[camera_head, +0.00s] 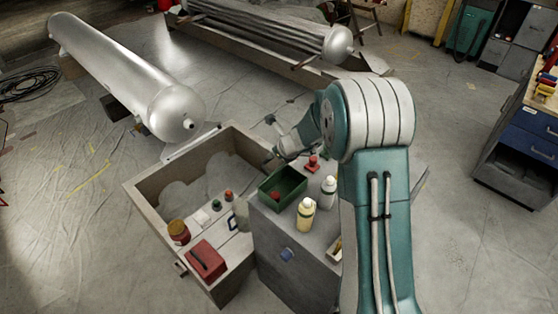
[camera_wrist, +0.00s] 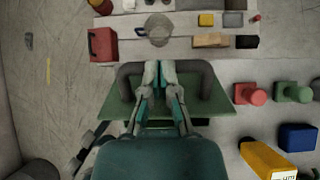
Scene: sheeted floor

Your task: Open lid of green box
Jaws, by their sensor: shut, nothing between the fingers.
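The green box (camera_head: 283,194) stands on a grey cabinet in the head view. Its top looks open there, with dark green inner walls and a small red thing inside. In the wrist view a flat green surface (camera_wrist: 114,104) lies under my gripper (camera_wrist: 158,68), with a thick dark grey handle-like bar (camera_wrist: 203,72) showing on both sides of the fingers. My fingers are shut and empty, and they hide the middle of the bar. I cannot tell whether they touch it. In the head view my gripper (camera_head: 275,152) is small and partly hidden near the box's far side.
A white bottle (camera_head: 328,190) and a cream bottle (camera_head: 305,216) stand right of the box. A wooden crate (camera_head: 150,196) is to the left, with a red box (camera_head: 207,261) near its front. A yellow bottle (camera_wrist: 266,160) and blue block (camera_wrist: 298,137) lie right in the wrist view.

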